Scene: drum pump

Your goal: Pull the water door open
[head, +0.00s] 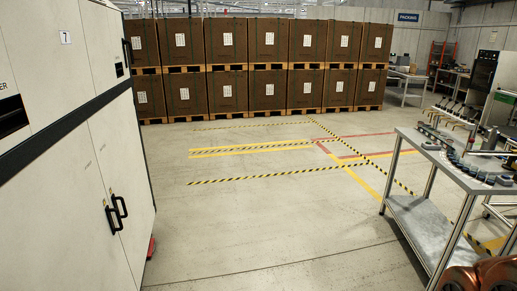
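A tall white cabinet (48,45) fills the left side of the head view. Lettering ending in "ER" shows at the left edge on an upper panel, above a dark recessed slot (12,115); the rest of the word is cut off. Below a dark band are a near lower door (60,215) and a far lower door (125,150). They look shut, with black handles (112,216) side by side at their meeting edges. I cannot tell which door is the water door. My gripper is not in view.
Grey floor with yellow-black striped markings lies clear right of the cabinet. Brown boxes on pallets (228,93) line the back. A metal workbench (425,215) with small parts stands right. Copper-coloured rounded shapes (460,279) show at the bottom right corner.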

